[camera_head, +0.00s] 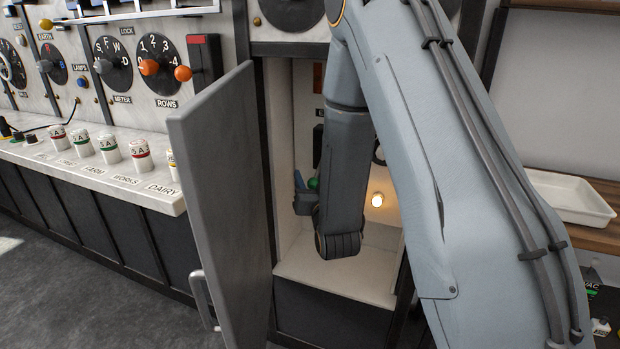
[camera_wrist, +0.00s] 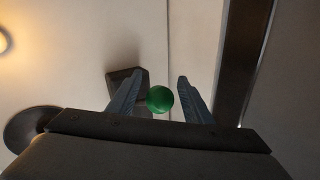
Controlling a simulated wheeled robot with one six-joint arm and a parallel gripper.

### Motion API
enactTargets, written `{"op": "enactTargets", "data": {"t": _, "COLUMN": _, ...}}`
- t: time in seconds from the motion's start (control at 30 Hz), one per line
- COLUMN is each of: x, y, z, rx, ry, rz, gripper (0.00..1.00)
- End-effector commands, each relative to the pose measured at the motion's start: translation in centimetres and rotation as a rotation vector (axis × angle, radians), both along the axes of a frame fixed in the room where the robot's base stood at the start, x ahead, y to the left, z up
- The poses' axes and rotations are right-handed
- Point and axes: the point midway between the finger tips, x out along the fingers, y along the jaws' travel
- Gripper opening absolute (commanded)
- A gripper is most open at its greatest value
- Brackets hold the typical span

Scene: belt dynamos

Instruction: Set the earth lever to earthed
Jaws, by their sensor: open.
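A round green knob (camera_wrist: 160,99), which looks like the end of the earth lever, is inside an open white cabinet. In the wrist view it sits between the two blue fingers of my gripper (camera_wrist: 158,92), which are apart, with a gap seen on the right side. In the head view the green knob (camera_head: 313,183) shows beside a finger of my gripper (camera_head: 302,188), partly hidden by my arm. A dark block (camera_wrist: 126,78) lies behind the left finger. The lever's shaft and most of its label are hidden, so its setting cannot be told.
The cabinet's grey door (camera_head: 225,200) stands open on the left, close to my gripper. A lit lamp (camera_head: 377,199) glows inside the cabinet. A switchboard with dials (camera_head: 160,65) and several labelled cups (camera_head: 109,150) is at left. A white tray (camera_head: 570,197) lies at right.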

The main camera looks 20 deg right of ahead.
Motion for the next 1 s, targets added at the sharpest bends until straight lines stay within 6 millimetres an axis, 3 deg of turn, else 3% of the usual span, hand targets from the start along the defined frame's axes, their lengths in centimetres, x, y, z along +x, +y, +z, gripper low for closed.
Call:
{"op": "enactTargets", "data": {"t": 0.37, "x": 0.9, "y": 0.0, "z": 0.0, "rx": 0.0, "ry": 0.0, "rz": 0.0, "gripper": 0.46}}
{"op": "enactTargets", "data": {"t": 0.47, "x": 0.9, "y": 0.0, "z": 0.0, "rx": 0.0, "ry": 0.0, "rz": 0.0, "gripper": 0.34}}
{"op": "enactTargets", "data": {"t": 0.67, "x": 0.9, "y": 0.0, "z": 0.0, "rx": 0.0, "ry": 0.0, "rz": 0.0, "gripper": 0.0}}
{"op": "enactTargets", "data": {"t": 1.0, "x": 0.8, "y": 1.1, "z": 0.4, "rx": 0.013, "ry": 0.017, "rz": 0.015, "gripper": 0.0}}
